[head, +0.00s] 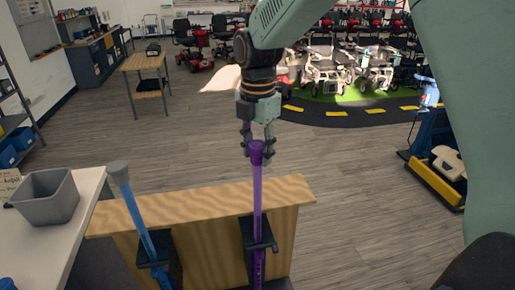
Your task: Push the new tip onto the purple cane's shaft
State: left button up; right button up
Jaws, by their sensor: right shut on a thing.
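The purple cane (257,203) stands upright, clamped in a dark holder on a wooden board, its shaft end pointing up. A darker purple tip (256,150), wider than the shaft, is at the shaft's top end. My right gripper (258,146) points down from above and is shut on this tip, in line with the shaft. The tip and the shaft look touching, but I cannot tell how far the tip covers the shaft. My left gripper is not in view.
A blue cane (145,230) with a grey tip stands tilted in a second holder to the left. A grey bin (46,196) sits on the white table (45,250) at the left. The wooden board (205,203) carries the holders. Open floor lies beyond.

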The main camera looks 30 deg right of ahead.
jog(key=shift+f, duration=0.3)
jog(key=o, duration=1.2)
jog(key=shift+o, duration=0.3)
jog(key=o, duration=0.6)
jog(key=shift+r, duration=4.55)
jog(key=shift+f, duration=2.85)
